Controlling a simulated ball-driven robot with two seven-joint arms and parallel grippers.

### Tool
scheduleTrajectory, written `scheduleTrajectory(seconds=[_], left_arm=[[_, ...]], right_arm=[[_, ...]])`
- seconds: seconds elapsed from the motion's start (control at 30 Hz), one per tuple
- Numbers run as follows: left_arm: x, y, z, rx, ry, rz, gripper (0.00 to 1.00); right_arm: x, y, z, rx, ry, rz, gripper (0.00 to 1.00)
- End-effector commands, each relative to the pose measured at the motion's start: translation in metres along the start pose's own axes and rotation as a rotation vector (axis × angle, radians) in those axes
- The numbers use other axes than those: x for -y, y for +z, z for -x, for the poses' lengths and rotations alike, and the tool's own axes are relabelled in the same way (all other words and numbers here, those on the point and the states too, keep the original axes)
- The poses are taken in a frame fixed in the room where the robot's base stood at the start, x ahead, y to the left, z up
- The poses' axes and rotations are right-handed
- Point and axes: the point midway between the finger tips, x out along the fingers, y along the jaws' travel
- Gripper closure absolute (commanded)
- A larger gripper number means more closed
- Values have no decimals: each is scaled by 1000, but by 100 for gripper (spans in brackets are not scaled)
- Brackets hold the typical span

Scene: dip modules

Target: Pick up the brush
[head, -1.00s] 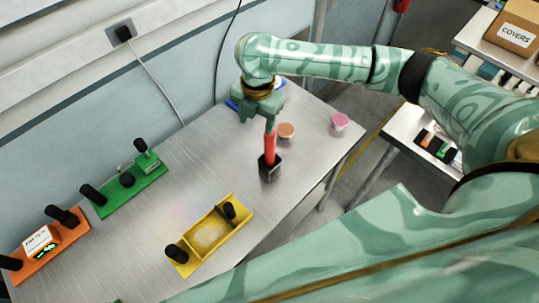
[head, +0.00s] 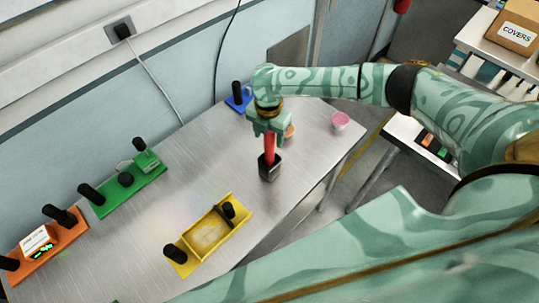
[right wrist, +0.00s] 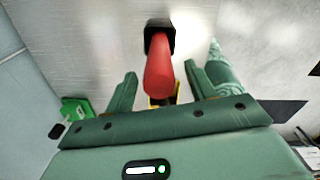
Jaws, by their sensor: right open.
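The brush has a red handle (head: 269,146) standing upright in a small black holder (head: 270,172) on the metal table. In the right wrist view the red handle (right wrist: 159,72) points toward the camera, with the black holder (right wrist: 160,34) beyond it. The brush's lower end is hidden in the holder. My right gripper (head: 268,130) is at the top of the handle. Its open fingers (right wrist: 160,90) lie on the left and right of the handle's end, with gaps visible on both sides. My left gripper is not in view.
A yellow module (head: 210,235) lies in front of the holder. A green module (head: 130,188) and an orange module (head: 52,243) stand to the left. The table's right edge is close by.

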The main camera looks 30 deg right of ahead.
Motion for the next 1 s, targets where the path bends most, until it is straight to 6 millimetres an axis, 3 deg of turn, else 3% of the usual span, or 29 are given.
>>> scheduleTrajectory(seconds=[0.2, 0.43, 0.6, 1.0], left_arm=[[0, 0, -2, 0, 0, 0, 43], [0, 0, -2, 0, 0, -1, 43], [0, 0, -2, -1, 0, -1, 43], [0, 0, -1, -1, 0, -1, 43]], right_arm=[[0, 1, -28, -1, -1, -1, 45], [1, 1, -30, 0, -1, 0, 45], [1, 1, -30, 0, -1, 0, 92], [0, 1, -24, -1, 1, 0, 93]])
